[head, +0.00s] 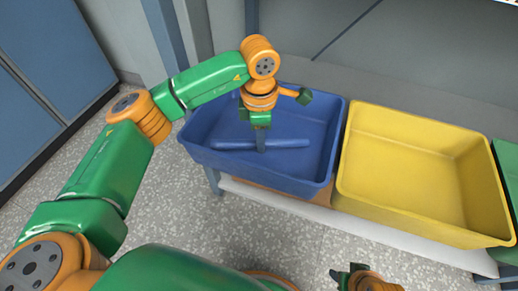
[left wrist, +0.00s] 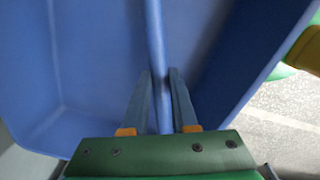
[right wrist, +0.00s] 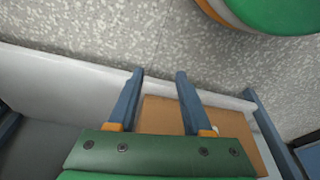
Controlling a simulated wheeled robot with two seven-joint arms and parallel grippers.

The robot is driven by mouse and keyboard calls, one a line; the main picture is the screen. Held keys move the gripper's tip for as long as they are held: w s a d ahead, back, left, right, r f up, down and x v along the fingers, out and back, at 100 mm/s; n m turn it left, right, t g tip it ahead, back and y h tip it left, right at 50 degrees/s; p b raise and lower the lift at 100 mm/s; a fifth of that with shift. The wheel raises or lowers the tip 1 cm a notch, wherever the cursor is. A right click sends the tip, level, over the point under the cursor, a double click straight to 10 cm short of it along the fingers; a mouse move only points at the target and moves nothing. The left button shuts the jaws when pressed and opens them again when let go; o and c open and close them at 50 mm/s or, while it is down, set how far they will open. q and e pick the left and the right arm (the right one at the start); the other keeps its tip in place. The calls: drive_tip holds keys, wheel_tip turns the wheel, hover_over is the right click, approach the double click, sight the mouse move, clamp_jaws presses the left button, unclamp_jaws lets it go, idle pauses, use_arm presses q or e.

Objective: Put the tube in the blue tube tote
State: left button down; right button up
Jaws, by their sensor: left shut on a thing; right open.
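The tube (head: 287,143) is a thin blue rod lying crosswise inside the outline of the blue tube tote (head: 262,172). My left gripper (head: 261,147) points down into the tote and is shut on the tube near its middle. In the left wrist view, the tube (left wrist: 155,40) runs between the fingers (left wrist: 160,76) over the blue tote wall and floor (left wrist: 95,55). I cannot tell whether the tube touches the tote floor. My right gripper (right wrist: 160,76) is open and empty, low at the bottom of the head view.
A yellow tote (head: 400,175), empty, stands right of the blue one. A green tote (head: 508,165) shows at the right edge. The totes stand on a pale rack shelf (head: 400,240). A brown cardboard box (right wrist: 165,115) lies below my right gripper. Speckled floor is clear in front.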

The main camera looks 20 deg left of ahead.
use_arm(q)
drive_tip(key=f, duration=0.2)
drive_tip(key=f+b, duration=0.1)
drive_tip(key=shift+a+f, duration=0.2)
drive_tip(key=shift+f, duration=0.15)
use_arm(e)
drive_tip(key=shift+r+t, duration=0.4)
drive_tip(key=shift+r, duration=1.5)
drive_tip(key=shift+w+a, duration=0.1)
drive_tip(key=shift+w, duration=0.1)
use_arm(q)
drive_tip(key=c, duration=0.7)
unclamp_jaws()
use_arm(e)
drive_tip(key=shift+r, duration=0.1)
